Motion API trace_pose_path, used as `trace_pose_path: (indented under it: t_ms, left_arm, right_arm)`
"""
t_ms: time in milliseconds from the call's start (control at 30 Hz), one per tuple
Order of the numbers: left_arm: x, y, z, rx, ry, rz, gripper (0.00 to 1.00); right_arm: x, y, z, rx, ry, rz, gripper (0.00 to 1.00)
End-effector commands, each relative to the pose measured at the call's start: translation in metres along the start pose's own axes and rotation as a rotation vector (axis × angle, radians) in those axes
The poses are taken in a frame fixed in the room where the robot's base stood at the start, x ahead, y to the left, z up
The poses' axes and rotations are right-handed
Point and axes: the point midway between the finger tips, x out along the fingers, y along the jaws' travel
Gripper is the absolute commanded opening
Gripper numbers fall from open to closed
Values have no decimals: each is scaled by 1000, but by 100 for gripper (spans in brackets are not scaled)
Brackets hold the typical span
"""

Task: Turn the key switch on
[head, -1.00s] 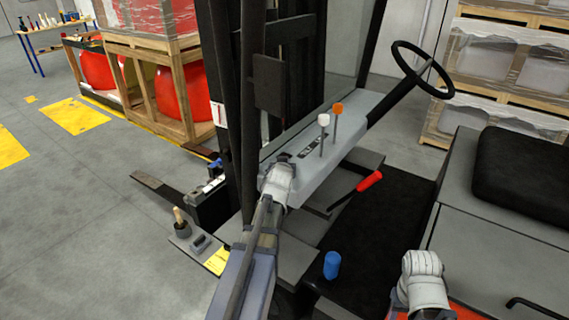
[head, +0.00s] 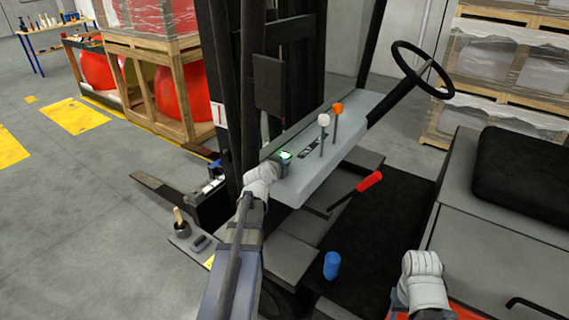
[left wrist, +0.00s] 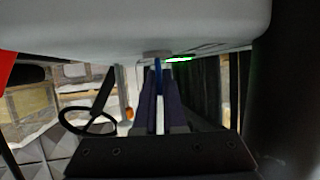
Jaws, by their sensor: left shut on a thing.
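The key switch sits at the near left end of the forklift's grey console (head: 315,182). A small green light (head: 285,155) glows on the console there, and a green glow (left wrist: 182,59) shows in the left wrist view. My left gripper (head: 281,168) is at that end of the console, right below the green light. In the left wrist view its two dark fingers (left wrist: 160,95) are shut on a thin blue and pale piece, the key (left wrist: 158,68), against the console. The key's angle cannot be made out. My right arm's white wrist shows at lower right; its fingers are not visible.
A white-knobbed lever (head: 323,120) and an orange-knobbed lever (head: 337,108) stand on the console. The steering wheel (head: 421,70) is beyond. A red-handled lever (head: 369,181) and a blue knob (head: 332,265) are lower. The mast (head: 262,85) rises close behind my left gripper.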

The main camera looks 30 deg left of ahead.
Motion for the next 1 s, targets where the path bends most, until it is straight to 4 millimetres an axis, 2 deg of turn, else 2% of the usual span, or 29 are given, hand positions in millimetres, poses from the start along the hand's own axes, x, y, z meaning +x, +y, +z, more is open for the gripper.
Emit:
trace_pose_path:
  t_ms: [400, 433, 667, 1000]
  left_arm:
    - [0, 1, 2, 4, -6, 6, 0]
    - [-1, 1, 2, 4, -6, 6, 10]
    - [0, 1, 1, 3, -4, 5, 36]
    - [-3, 0, 0, 2, -2, 3, 38]
  right_arm:
    - [0, 0, 0, 0, 0, 0, 50]
    - [0, 0, 0, 0, 0, 0, 50]
    - [0, 0, 0, 0, 0, 0, 50]
    - [-1, 0, 0, 0, 0, 0, 50]
